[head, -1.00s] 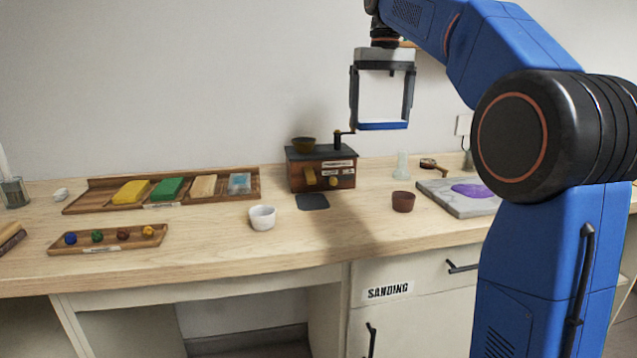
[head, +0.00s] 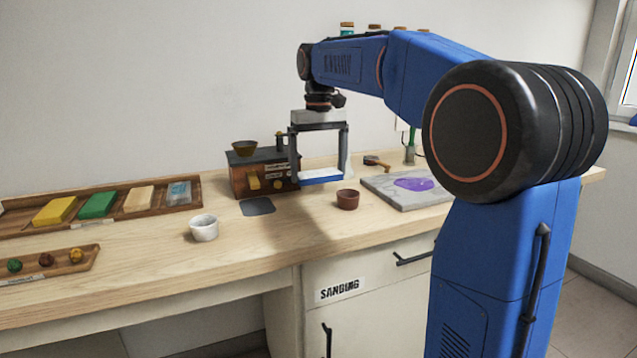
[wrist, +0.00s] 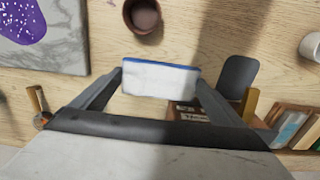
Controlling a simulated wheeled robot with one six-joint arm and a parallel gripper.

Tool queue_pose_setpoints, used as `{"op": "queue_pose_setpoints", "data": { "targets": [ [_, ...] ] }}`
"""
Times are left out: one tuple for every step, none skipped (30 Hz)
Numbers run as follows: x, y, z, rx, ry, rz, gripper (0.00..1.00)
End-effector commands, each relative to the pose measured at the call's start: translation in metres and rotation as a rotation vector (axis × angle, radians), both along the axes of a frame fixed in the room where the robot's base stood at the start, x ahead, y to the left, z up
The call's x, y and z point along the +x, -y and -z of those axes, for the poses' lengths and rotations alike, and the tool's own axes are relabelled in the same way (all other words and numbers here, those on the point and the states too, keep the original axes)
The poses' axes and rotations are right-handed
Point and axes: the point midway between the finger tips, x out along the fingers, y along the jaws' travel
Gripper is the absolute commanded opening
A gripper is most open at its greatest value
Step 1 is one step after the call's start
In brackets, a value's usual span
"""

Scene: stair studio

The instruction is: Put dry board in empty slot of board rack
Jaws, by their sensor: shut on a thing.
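My gripper (head: 320,178) is above the bench, in front of the wooden box with a crank. Its two dark fingers are shut on a white board with a blue edge (head: 322,175), which I take to be the dry board. In the wrist view the board (wrist: 160,80) spans between the fingertips (wrist: 160,82), its white face toward the camera. It is held clear of the bench.
A brown cup (head: 347,199), a white cup (head: 204,228) and a marble slab (head: 410,202) with a purple patch are near. A small tray (head: 50,266) holds balls. The bench front is clear.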

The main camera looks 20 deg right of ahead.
Motion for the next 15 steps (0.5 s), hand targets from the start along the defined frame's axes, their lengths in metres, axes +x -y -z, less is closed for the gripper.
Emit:
{"op": "queue_pose_setpoints", "data": {
  "targets": [
    [0.000, 0.000, 0.002, 0.000, 0.000, 0.000, 0.67],
    [0.000, 0.000, 0.004, 0.000, 0.000, 0.000, 0.67],
    [0.000, 0.000, 0.009, 0.000, -0.001, 0.000, 0.67],
    [-0.001, 0.000, 0.012, 0.000, -0.002, 0.000, 0.67],
    [-0.001, 0.000, 0.016, 0.000, -0.002, 0.000, 0.67],
    [0.000, 0.000, 0.022, 0.000, -0.001, 0.000, 0.67],
    [-0.001, 0.000, 0.027, 0.000, -0.002, 0.000, 0.67],
    [-0.001, 0.000, 0.031, 0.000, -0.002, 0.000, 0.67],
    [0.000, 0.000, 0.035, 0.000, -0.001, 0.000, 0.67],
    [0.000, 0.000, 0.038, 0.000, -0.001, 0.000, 0.67],
    [-0.001, 0.000, 0.040, 0.000, -0.001, 0.000, 0.67],
    [-0.001, 0.000, 0.042, 0.000, 0.000, 0.000, 0.67],
    [0.000, 0.000, 0.042, 0.000, 0.000, 0.000, 0.67],
    [0.000, 0.000, 0.042, 0.000, 0.000, 0.000, 0.67],
    [0.000, 0.000, 0.042, 0.000, 0.000, 0.000, 0.67]
  ]
}}
